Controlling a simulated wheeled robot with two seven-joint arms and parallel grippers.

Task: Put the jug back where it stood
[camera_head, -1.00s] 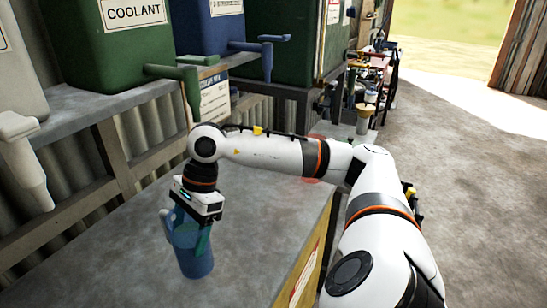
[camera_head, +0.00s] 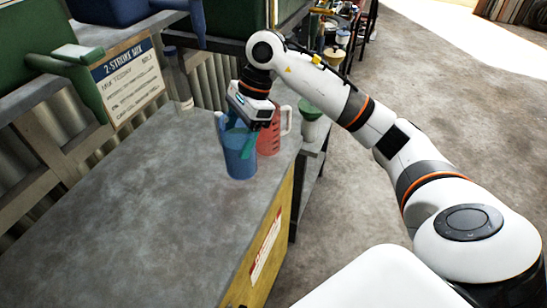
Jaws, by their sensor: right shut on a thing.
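The blue jug (camera_head: 240,160) is upright at the far end of the grey bench top, in the head view. My right gripper (camera_head: 246,128) comes down from above and is shut on it, near its rim. A teal piece, seemingly a gripper finger, shows against the jug's upper side. I cannot tell whether the jug's base touches the bench. A red, see-through jug (camera_head: 269,138) with a pale handle stands right behind the blue jug, partly hidden by it and by my gripper. My left gripper is not in view.
The grey bench top (camera_head: 130,215) is clear in its near and middle parts. A shelf with green and blue tanks (camera_head: 35,72) and a "2-stroke mix" sign (camera_head: 128,85) runs along the left. A green funnel-like thing (camera_head: 311,112) stands beyond the bench's far end.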

